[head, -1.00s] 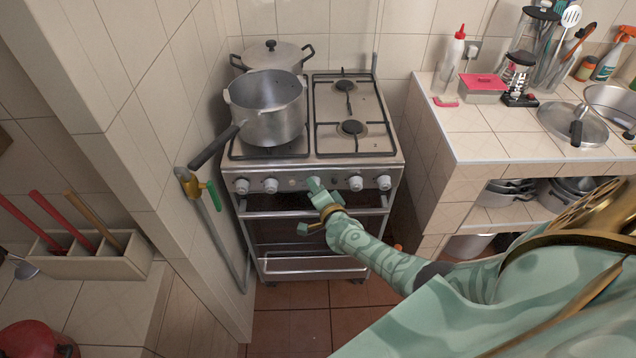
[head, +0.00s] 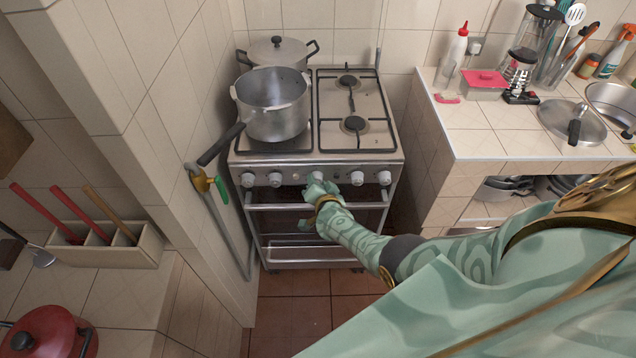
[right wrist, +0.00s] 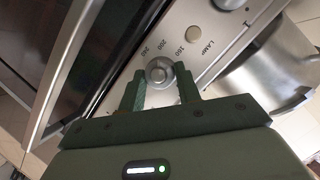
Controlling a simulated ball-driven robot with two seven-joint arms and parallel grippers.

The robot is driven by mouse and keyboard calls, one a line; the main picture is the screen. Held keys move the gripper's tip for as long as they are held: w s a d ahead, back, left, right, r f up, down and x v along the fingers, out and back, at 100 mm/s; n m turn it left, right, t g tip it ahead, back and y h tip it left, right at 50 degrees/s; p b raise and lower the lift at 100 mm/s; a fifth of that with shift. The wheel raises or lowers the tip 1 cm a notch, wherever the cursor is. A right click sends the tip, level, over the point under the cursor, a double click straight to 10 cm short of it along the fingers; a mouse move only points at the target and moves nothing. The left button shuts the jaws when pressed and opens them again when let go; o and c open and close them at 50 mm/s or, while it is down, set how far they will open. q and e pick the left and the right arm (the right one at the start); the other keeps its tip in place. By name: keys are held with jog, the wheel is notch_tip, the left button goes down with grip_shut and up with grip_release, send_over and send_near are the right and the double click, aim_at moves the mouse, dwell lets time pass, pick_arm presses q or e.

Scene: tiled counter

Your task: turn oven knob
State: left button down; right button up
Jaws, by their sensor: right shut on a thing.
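In the head view my right gripper (head: 318,188) is at the middle of the stove's front panel (head: 337,178) and covers part of the knob there. Several other knobs show on both sides of it, such as the far right knob (head: 384,178). My left gripper is not in view.
A pot (head: 272,117) stands on the stove, its handle (head: 221,143) jutting out front left. A lidded pot (head: 277,52) stands behind it. A gas pipe with a green valve lever (head: 221,190) runs along the left wall. A tiled counter (head: 490,143) is at the right.

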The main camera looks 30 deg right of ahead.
jog(key=o, duration=1)
jog(key=p+v, duration=0.8)
jog(key=v, duration=0.8)
jog(key=shift+s, duration=0.15)
grip_shut()
